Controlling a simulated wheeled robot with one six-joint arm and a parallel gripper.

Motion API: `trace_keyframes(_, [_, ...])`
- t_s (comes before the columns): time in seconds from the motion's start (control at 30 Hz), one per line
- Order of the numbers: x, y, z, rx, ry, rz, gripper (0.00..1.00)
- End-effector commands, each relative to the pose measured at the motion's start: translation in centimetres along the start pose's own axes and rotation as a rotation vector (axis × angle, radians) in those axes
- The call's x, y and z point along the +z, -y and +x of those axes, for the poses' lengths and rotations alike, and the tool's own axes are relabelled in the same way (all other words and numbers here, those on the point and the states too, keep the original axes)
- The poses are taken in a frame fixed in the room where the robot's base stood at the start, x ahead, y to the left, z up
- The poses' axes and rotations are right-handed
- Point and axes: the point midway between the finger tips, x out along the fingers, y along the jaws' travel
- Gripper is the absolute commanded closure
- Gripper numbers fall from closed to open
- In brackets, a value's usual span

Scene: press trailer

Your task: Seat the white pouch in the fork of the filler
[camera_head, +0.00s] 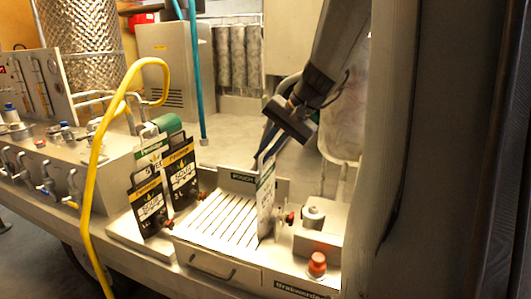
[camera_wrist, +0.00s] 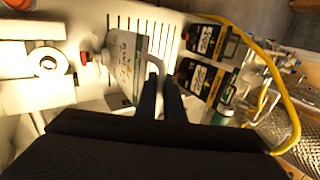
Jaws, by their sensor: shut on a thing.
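The white pouch (camera_head: 266,203) with green print hangs upright over the right edge of the slotted drip tray (camera_head: 215,222). My gripper (camera_head: 267,152) is shut on its top from above. In the wrist view the dark fingers (camera_wrist: 160,88) close on the pale handle at the edge of the pouch (camera_wrist: 124,68). Its red cap (camera_wrist: 84,57) and spout point toward the filler (camera_head: 312,218), a grey block just right of the pouch. The filler's round top part (camera_wrist: 48,61) shows in the wrist view. The fork is not clearly visible; I cannot tell whether the spout is in it.
Black pouches (camera_head: 149,207) stand on a rack left of the drip tray. A red knob (camera_head: 317,263) sits on the front right. A yellow hose (camera_head: 93,180) loops down at the left, and a teal hose (camera_head: 195,75) hangs behind. A grey post borders the right.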

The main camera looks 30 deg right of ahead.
Motion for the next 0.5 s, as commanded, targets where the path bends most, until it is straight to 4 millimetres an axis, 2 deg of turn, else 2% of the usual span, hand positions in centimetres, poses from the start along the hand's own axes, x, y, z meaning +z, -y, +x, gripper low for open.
trace_keyframes(0.5, [-0.02, -0.38, 0.59, 0.0, 0.0, 0.0, 1.0])
